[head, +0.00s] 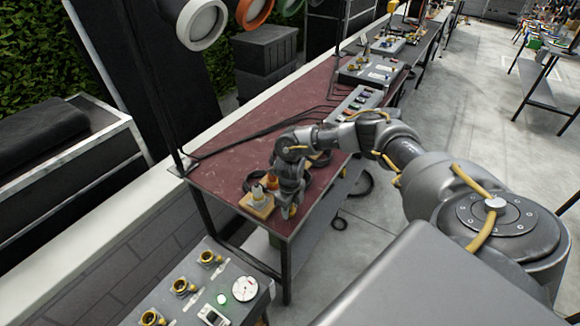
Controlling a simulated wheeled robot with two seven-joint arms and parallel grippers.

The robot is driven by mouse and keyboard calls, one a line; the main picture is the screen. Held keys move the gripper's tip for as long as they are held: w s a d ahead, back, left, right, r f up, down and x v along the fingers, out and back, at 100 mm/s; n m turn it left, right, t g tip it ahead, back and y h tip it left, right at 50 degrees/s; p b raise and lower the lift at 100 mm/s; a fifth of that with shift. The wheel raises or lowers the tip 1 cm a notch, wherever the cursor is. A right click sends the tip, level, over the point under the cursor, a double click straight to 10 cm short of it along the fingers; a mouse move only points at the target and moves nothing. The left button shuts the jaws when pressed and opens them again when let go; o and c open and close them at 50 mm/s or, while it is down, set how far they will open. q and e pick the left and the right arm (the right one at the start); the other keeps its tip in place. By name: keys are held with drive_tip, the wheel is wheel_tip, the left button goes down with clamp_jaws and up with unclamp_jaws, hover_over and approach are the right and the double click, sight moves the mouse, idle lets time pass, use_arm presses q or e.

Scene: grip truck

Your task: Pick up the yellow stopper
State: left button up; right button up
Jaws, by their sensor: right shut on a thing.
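My right arm reaches in from the right, and its gripper (288,205) points down over the near end of the dark red table. The gripper is shut on a small yellow thing (292,211), which looks like the yellow stopper; the fingers hide much of it. It is at the table's near right edge, and I cannot tell whether it touches the tabletop. Just left of the gripper is a wooden block (259,209) with a pale, grey-white piece (257,191) on it. An orange piece (272,182) stands behind, partly hidden by the gripper. My left gripper is out of view.
The dark red table (240,130) has cables and a grey control box (357,101) farther back. A dark post (155,90) rises at its left edge. A grey panel with brass fittings (183,287) stands at the front. Open concrete floor (450,110) lies to the right.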

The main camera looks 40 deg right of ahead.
drive_tip(key=shift+r+b, duration=0.45)
drive_tip(key=shift+b, duration=0.05)
drive_tip(key=shift+w+r+b, duration=0.1)
drive_tip(key=shift+r+b, duration=0.5)
drive_tip(key=shift+b, duration=0.05)
drive_tip(key=s+a+r+b, duration=0.1)
drive_tip(key=s+a+r, duration=0.7)
drive_tip(key=s+r, duration=0.3)
drive_tip(key=shift+s+a, duration=0.15)
drive_tip(key=shift+s, duration=0.15)
